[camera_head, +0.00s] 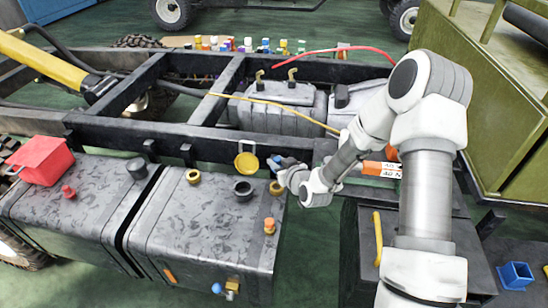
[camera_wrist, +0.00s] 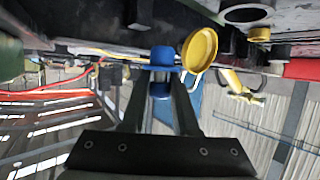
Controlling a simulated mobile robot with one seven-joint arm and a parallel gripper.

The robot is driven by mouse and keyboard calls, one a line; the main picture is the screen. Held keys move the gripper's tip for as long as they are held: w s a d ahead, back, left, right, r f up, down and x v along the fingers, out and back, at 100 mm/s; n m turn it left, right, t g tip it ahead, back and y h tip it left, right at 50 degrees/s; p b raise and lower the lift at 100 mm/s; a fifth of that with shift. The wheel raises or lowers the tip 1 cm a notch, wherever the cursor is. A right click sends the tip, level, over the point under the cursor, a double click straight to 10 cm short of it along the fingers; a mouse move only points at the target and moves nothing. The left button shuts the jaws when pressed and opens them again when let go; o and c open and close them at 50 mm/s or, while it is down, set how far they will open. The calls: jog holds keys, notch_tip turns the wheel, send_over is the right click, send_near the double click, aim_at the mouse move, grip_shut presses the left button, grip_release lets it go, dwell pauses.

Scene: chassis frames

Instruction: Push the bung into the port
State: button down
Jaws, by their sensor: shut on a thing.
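My gripper (camera_head: 283,167) is shut on a blue bung, which shows clearly between the fingertips in the wrist view (camera_wrist: 162,56). In the head view the bung is small and partly hidden by my gripper. It is above the rear right edge of the right dark tank. A black round port collar (camera_head: 243,190) stands on that tank, left of and below my gripper in the picture. A yellow round lid (camera_head: 246,163) stands up behind it. A brass ring (camera_head: 277,188) is just below my gripper. In the wrist view a round opening (camera_wrist: 246,14) shows at upper right, apart from the bung.
The right tank (camera_head: 205,225) also carries an orange plug (camera_head: 269,226) and a brass fitting (camera_head: 193,176). A red can (camera_head: 42,160) sits on the left tank (camera_head: 75,215). Black frame rails (camera_head: 220,147) run behind. A green box body (camera_head: 495,100) stands at right.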

jog(key=shift+s+b, duration=0.1)
jog(key=shift+b, duration=0.4)
notch_tip(320, 180, down, 6)
jog(key=b, duration=0.5)
jog(key=shift+r, duration=0.1)
jog(key=shift+b, duration=0.9)
dwell(1.5)
jog(key=shift+f+b, duration=1.6)
jog(key=shift+b, duration=0.15)
jog(key=c, duration=0.6)
grip_release()
jog(key=shift+r, duration=0.1)
